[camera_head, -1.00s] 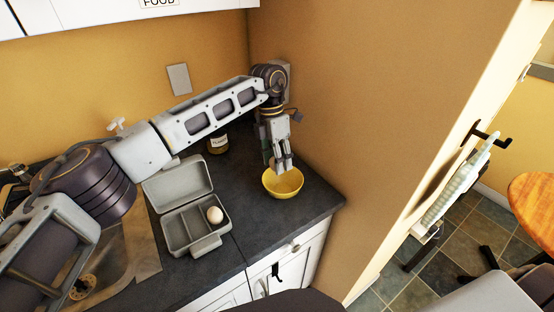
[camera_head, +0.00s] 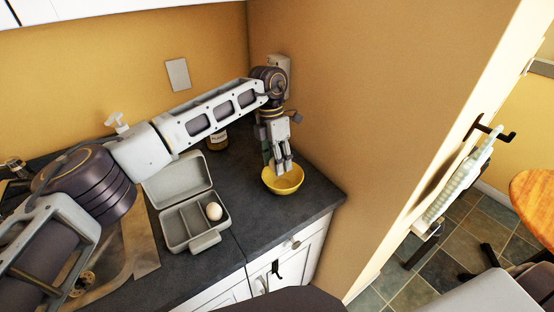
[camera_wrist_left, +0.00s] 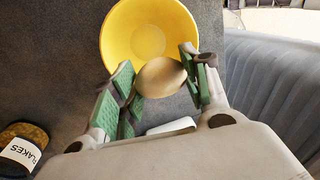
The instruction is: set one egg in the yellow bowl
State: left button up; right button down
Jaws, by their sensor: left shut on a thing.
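The yellow bowl (camera_head: 284,187) stands on the dark counter near its right end. In the left wrist view the bowl (camera_wrist_left: 128,38) is open and empty in the part that shows. My left gripper (camera_head: 279,168) points down over the bowl's back left part. In the left wrist view my left gripper (camera_wrist_left: 162,82) is shut on a brown egg (camera_wrist_left: 161,77), which overlaps the bowl's near rim. The held egg is hidden in the head view. Another egg (camera_head: 213,211) sits in the right compartment of the open grey box (camera_head: 191,246). My right gripper is out of view.
A jar (camera_head: 217,141) stands behind the arm, and its label shows in the left wrist view (camera_wrist_left: 20,152). A wall (camera_head: 345,120) rises right of the bowl. Counter in front of the bowl is clear.

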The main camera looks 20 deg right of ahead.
pick_arm(q)
jog(key=shift+f+b, duration=0.5)
jog(key=shift+f, duration=0.55)
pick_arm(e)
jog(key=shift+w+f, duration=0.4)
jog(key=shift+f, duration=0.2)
pick_arm(q)
jog(key=shift+f, duration=0.15)
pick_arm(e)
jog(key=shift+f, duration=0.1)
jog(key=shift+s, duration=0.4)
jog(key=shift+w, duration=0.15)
pick_arm(q)
jog(key=shift+f+b, duration=0.4)
jog(key=shift+f, duration=0.05)
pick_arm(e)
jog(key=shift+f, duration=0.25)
pick_arm(q)
jog(key=o, duration=1.1)
